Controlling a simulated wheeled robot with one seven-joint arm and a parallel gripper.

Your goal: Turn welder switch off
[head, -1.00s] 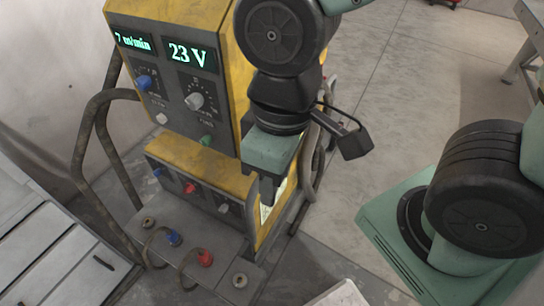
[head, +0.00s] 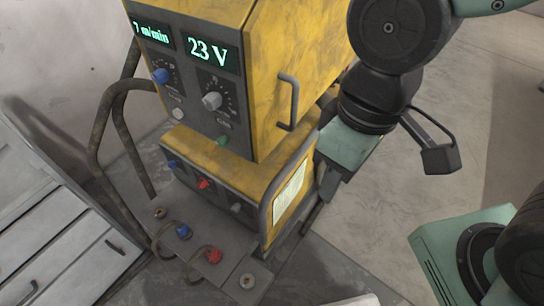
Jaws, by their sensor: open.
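The yellow welder (head: 290,60) stands left of centre, its two green displays (head: 213,54) lit with "7 m/min" and "23 V". Its upper panel has a blue knob (head: 161,76), a grey knob (head: 212,100), a small white button (head: 178,114) and a green knob (head: 222,140). The lower panel has a blue control (head: 172,163), a red control (head: 203,184) and a grey switch-like control (head: 236,207); its position is too small to tell. My gripper (head: 326,188) is open and appears empty, right of the welder's lower body and pointing down, apart from the controls.
Blue (head: 183,232) and red (head: 213,256) cable plugs sit on the ledge at the welder's foot. A bent tube rail (head: 105,125) stands at the left and a handle (head: 289,100) juts from the welder's side.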

